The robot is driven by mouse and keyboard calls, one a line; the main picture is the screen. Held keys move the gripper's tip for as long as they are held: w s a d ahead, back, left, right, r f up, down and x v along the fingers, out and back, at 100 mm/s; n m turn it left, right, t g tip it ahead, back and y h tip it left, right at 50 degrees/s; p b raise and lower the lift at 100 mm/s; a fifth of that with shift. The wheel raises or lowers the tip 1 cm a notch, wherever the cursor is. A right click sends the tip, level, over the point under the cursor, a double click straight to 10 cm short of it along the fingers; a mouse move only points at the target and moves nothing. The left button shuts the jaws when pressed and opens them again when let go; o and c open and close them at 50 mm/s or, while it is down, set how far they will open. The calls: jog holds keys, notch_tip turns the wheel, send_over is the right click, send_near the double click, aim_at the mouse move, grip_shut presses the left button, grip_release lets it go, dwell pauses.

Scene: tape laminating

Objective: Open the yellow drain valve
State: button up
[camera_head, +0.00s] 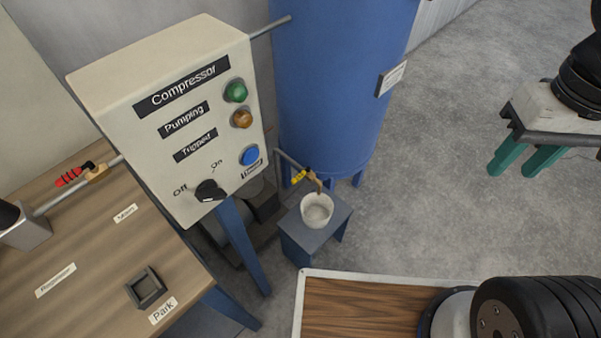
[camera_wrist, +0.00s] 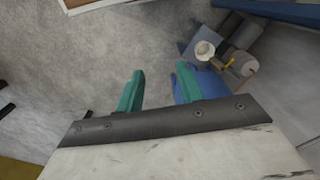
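The yellow drain valve (camera_head: 300,177) sits on a thin pipe low at the front of the blue tank. A brass spout points down from it over a white cup (camera_head: 317,209), which stands on a small blue-grey stand (camera_head: 338,222). In the wrist view the yellow handle (camera_wrist: 230,61) shows small beside the cup (camera_wrist: 205,50). My gripper (camera_head: 517,161) is at the upper right of the head view, well apart from the valve. In the wrist view its two green fingers (camera_wrist: 158,88) are spread with nothing between them.
A compressor panel (camera_head: 170,125) with lamps, a blue button and a black knob stands left of the blue tank (camera_head: 335,80). A wooden bench (camera_head: 95,255) with a red-handled valve (camera_head: 75,176) is at left. Grey floor between valve and gripper is clear.

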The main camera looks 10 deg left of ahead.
jog(key=w+a+f+g, duration=0.3)
jog(key=w+a+f, duration=0.3)
jog(key=w, duration=0.1)
jog(key=m+y, duration=0.4)
jog(key=m, duration=0.4)
send_near(299, 176)
jog(key=shift+t, duration=0.4)
jog(key=x, duration=0.8)
jog(key=shift+s, duration=0.3)
grip_shut()
